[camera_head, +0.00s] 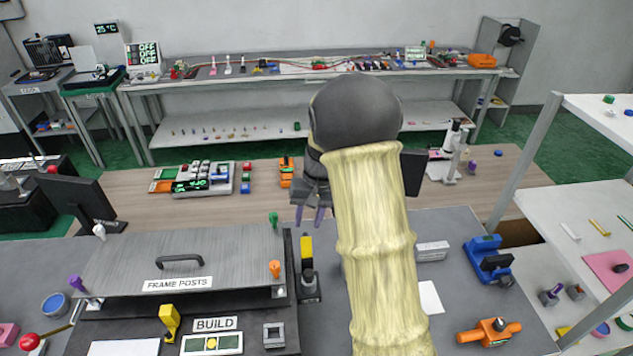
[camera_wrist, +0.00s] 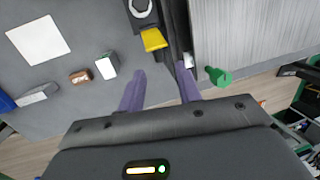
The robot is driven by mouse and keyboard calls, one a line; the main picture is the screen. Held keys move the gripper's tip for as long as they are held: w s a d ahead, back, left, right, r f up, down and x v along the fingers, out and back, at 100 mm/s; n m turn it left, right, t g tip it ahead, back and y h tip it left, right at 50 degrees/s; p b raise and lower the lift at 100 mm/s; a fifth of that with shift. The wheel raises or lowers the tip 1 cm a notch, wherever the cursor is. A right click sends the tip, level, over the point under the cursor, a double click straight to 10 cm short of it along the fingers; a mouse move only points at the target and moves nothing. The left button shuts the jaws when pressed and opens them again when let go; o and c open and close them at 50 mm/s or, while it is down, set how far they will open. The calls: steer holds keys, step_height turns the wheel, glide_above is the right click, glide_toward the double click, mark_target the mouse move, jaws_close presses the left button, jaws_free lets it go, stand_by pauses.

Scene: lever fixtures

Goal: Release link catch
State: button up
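A lever with a yellow handle (camera_head: 306,247) stands on a black base to the right of the grey hinged-looking panel (camera_head: 215,245) marked FRAME POSTS. It also shows in the wrist view as a yellow handle (camera_wrist: 153,40) beside a dark rail. No readable label names a link catch, so I cannot tell which part it is. My gripper (camera_head: 308,214) hangs above and just behind the yellow handle. In the wrist view its purple fingers (camera_wrist: 160,70) are apart with nothing between them, and the handle lies beyond the tips, apart from them.
A green peg (camera_head: 273,219) stands at the panel's back right corner, close beside my right finger in the wrist view (camera_wrist: 217,76). An orange peg (camera_head: 274,268) stands nearer. A blue clamp-like fixture (camera_head: 487,260) and an orange one (camera_head: 489,332) are at the right.

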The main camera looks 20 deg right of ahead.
steer(key=b+v, duration=0.2)
steer(key=v, duration=1.2)
steer(key=shift+r, duration=0.35)
steer(key=shift+f, duration=0.1)
steer(key=s+a+f+n+t+h, duration=0.1)
steer(key=s+a+f, duration=0.1)
steer(key=s+f, duration=0.4)
steer(key=s+a+f+n+t+h, duration=0.1)
steer(key=s+a+f+t, duration=0.1)
steer(key=s+f, duration=0.5)
steer(key=s, duration=0.5)
steer(key=shift+s+a+f, duration=0.2)
steer(key=shift+s+a, duration=0.05)
steer(key=shift+a, duration=0.05)
